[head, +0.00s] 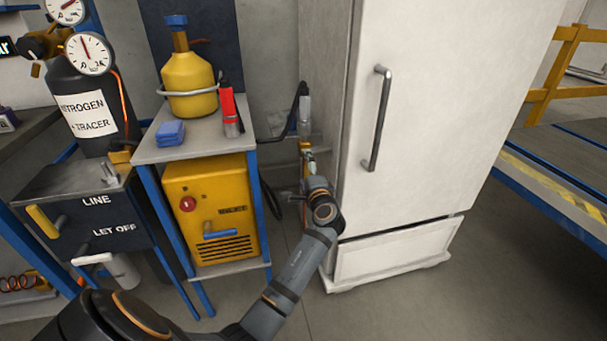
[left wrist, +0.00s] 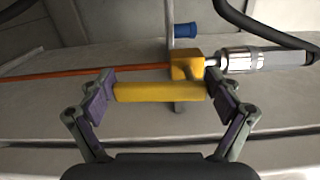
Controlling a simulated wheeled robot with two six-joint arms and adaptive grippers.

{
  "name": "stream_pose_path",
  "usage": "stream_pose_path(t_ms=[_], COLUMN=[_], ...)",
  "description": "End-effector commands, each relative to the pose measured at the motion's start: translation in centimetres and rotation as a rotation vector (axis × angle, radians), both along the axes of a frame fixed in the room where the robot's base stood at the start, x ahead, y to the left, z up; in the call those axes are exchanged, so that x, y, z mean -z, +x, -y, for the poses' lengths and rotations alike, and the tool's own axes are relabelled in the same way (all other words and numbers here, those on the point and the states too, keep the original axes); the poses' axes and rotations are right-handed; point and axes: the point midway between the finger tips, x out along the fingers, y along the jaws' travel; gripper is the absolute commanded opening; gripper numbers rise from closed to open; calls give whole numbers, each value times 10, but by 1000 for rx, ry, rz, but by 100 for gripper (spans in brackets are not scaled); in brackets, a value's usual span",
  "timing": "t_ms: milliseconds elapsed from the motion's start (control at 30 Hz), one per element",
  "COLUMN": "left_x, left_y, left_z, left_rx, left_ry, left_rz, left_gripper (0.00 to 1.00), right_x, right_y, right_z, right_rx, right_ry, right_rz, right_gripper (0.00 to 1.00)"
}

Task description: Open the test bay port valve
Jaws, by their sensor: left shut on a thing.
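My left gripper (head: 308,160) reaches into the gap between the bench and the white cabinet. In the left wrist view the gripper (left wrist: 160,90) has its two fingers against the two ends of a yellow bar-shaped handle (left wrist: 155,92) and is shut on it. The handle joins a yellow valve body (left wrist: 187,66) on a thin upright grey pipe. An orange line (left wrist: 60,73) runs to the body from the left, and a silver coupling (left wrist: 240,60) sits on its right. In the head view the arm hides much of the valve. My right gripper is not in view.
The white cabinet (head: 430,120) stands close on the right of my arm. On the left, a bench (head: 200,140) holds a yellow bottle (head: 188,80) and a red cylinder (head: 229,112), with a yellow machine (head: 212,205) below. A dark hose hangs in the gap. Floor in front is clear.

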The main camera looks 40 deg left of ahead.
Motion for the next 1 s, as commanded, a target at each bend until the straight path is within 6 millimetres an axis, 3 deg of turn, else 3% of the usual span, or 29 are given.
stream_pose_path(t_ms=[733, 767, 800, 1000], left_x=[0, 0, 0, 1], left_y=[2, 2, 2, 2], left_z=[2, 2, 2, 2], left_rx=[1, 1, 1, 1], left_ry=[-55, -55, -55, -51], left_rz=[63, 63, 62, 60], left_gripper=[34, 94, 100, 100], right_x=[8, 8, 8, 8], right_y=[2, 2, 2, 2], right_z=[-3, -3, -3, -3], right_rx=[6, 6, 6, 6], right_ry=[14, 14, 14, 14], right_rz=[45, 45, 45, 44], right_gripper=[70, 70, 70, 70])
